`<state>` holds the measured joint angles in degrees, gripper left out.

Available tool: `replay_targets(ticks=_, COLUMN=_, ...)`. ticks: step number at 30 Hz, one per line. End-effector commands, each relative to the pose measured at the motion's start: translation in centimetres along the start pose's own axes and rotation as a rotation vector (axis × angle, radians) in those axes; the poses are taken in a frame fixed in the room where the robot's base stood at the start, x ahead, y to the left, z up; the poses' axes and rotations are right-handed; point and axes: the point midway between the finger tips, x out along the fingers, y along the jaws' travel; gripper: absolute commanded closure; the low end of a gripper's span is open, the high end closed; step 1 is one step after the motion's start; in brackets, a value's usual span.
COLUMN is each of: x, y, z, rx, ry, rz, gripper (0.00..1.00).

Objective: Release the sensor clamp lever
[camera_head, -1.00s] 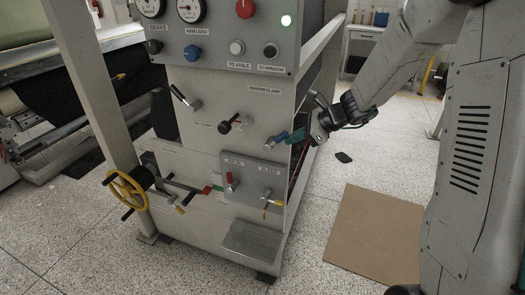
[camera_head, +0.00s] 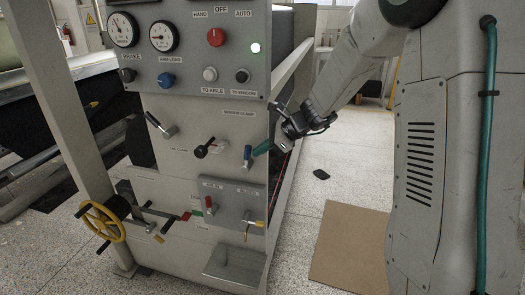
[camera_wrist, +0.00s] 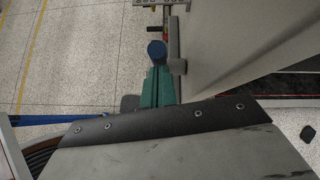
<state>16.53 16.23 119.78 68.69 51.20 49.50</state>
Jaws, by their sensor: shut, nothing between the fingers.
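The sensor clamp lever (camera_head: 248,153) has a blue handle and sits below the SENSOR CLAMP label near the right edge of the grey machine front. Its handle stands roughly upright above its metal hub. In the wrist view the blue handle end (camera_wrist: 157,49) shows just beyond my fingertips. My gripper (camera_head: 262,148) has green fingers, shut and empty, at the right of the handle. In the wrist view the gripper (camera_wrist: 157,82) points at the handle; whether it touches is not clear.
A grey plate (camera_head: 232,207) with red and yellow handles sits below. A yellow handwheel (camera_head: 103,222) stands out at lower left. A brown board (camera_head: 345,245) lies on the floor.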

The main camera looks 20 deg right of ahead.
Motion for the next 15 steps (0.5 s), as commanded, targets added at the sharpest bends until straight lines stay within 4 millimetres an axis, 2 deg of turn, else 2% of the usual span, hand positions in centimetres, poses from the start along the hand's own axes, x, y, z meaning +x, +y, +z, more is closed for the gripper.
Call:
replay_targets(ticks=10, x=0.0, y=0.0, z=0.0, rx=0.0, ry=-0.001, rz=0.0, gripper=1.0)
replay_targets(ticks=15, x=-0.8, y=-0.1, z=-1.1, rx=-0.001, ry=0.0, rz=0.002, gripper=1.0)
